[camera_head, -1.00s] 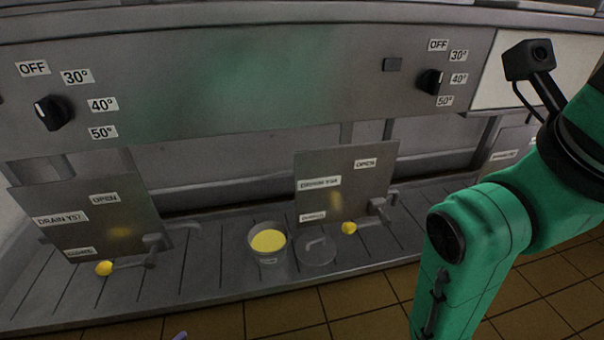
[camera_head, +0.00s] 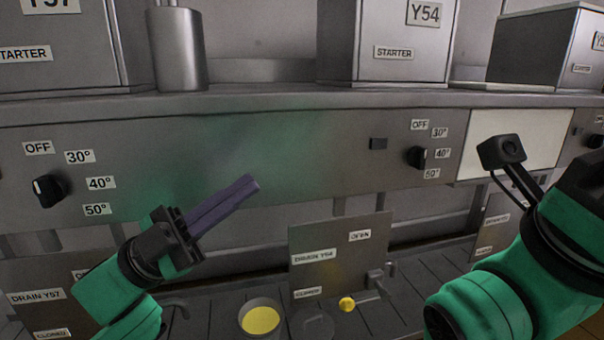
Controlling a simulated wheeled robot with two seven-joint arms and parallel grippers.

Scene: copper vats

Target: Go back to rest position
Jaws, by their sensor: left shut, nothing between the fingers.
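My left gripper (camera_head: 236,200) is in the camera_head view, left of centre, in front of the grey panel. Its purple fingers are closed together with nothing between them, and they point up and to the right. It is above and left of the bucket and touches nothing that I can see. My right arm comes in at the right edge with its green links and black joints. The right gripper is out of view.
A bucket of yellow liquid (camera_head: 261,319) stands on the slatted ledge beside the Y54 drain plate (camera_head: 340,256). A yellow-ended valve (camera_head: 347,304) is near it. Control knobs (camera_head: 48,190) sit on the panel. Starter boxes (camera_head: 404,40) and a metal cylinder (camera_head: 177,48) stand on the shelf above.

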